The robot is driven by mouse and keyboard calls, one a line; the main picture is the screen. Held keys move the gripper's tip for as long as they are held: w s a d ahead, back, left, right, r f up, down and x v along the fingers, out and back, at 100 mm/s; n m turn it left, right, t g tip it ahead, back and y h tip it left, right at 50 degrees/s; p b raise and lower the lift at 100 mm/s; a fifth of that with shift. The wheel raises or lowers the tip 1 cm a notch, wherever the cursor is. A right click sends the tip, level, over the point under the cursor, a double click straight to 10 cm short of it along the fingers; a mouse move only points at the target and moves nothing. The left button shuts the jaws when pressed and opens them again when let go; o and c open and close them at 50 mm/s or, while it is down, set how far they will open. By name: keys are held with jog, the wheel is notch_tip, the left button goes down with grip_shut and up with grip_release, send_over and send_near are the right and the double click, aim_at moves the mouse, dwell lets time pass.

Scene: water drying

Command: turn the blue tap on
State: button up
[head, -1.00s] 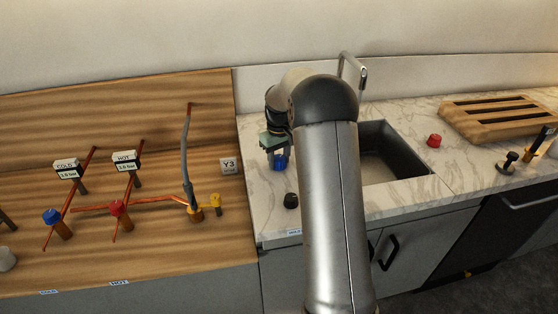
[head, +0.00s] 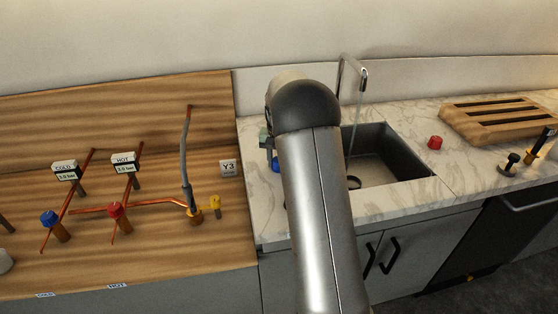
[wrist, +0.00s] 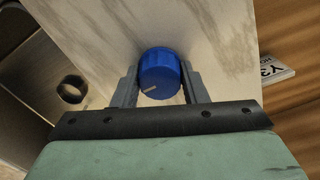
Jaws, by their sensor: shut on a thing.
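The blue tap (wrist: 160,74) is a round knob with a white pointer line, standing on the marble counter beside the sink. In the wrist view the line points toward the lower left. My gripper (wrist: 160,84) is shut on the knob, one finger on each side. In the head view my arm hides most of the gripper, and a small part of the blue tap (head: 276,164) shows at the arm's left. A thin stream of water (head: 353,125) runs from the metal spout (head: 357,68) into the sink (head: 405,160).
A dark ring (head: 354,182) lies in the sink. A red knob (head: 435,142) sits right of it, before a wooden rack (head: 500,120). On the left wooden panel are another blue knob (head: 48,217), a red knob (head: 115,210) and a yellow valve (head: 215,202).

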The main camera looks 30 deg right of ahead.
dwell(0.3)
jog(key=o, duration=1)
jog(key=shift+c, duration=0.2)
jog(key=shift+r, duration=0.15)
notch_tip(320, 180, up, 17)
jog(key=shift+b, duration=0.35)
jog(key=shift+r, duration=0.1)
